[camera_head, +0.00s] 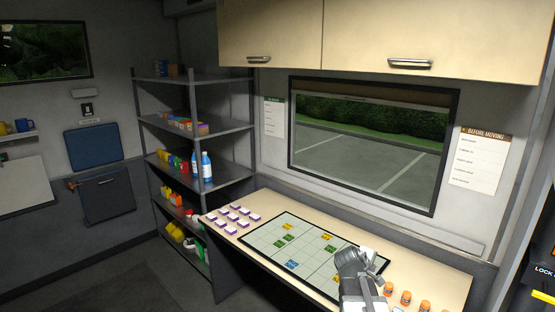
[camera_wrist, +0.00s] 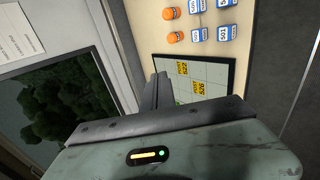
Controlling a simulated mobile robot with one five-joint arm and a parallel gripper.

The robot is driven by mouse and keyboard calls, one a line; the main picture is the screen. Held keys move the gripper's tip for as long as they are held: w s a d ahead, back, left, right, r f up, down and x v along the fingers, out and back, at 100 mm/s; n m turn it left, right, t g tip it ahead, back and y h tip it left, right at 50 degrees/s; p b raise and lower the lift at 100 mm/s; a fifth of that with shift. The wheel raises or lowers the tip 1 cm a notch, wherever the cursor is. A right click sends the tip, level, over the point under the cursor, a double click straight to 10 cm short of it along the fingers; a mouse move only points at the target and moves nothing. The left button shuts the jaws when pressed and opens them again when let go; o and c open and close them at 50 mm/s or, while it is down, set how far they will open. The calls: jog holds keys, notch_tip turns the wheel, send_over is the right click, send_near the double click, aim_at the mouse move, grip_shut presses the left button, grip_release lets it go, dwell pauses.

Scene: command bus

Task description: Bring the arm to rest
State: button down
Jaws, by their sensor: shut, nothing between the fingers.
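My gripper (camera_head: 362,262) is raised in front of the right part of the desk in the head view, and it hides part of the grid board (camera_head: 262,238). In the wrist view its fingers (camera_wrist: 157,82) are together with nothing between them. They point toward the board (camera_wrist: 222,70), which has yellow tiles on it. From these views I cannot tell the exact height of the fingers above the board.
White-and-purple blocks (camera_head: 237,212) stand at the desk's left end. Orange cylinders (camera_head: 388,289) stand at its right, and blue-and-white blocks (camera_wrist: 228,31) show in the wrist view. A loaded shelf rack (camera_head: 194,130) stands left, a window (camera_head: 370,150) behind. Overhead cabinets (camera_head: 375,38) hang above.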

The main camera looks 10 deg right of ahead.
jog(key=s+a+f+m+g+y, duration=0.1)
jog(key=s+a+f+y, duration=0.15)
jog(key=a, duration=0.45)
jog(key=s+a+f+m+y, duration=0.1)
jog(key=a+f, duration=0.3)
jog(key=a, duration=0.3)
jog(key=s+a+f+m+g+y, duration=0.3)
jog(key=s+a+m+g+y, duration=0.1)
jog(key=s+a, duration=0.7)
jog(key=shift+s+a+f+m+g+b, duration=0.2)
jog(key=shift+m+g+b, duration=0.25)
jog(key=shift+m+g, duration=0.4)
jog(key=shift+w+d, duration=0.1)
jog(key=shift+d, duration=0.05)
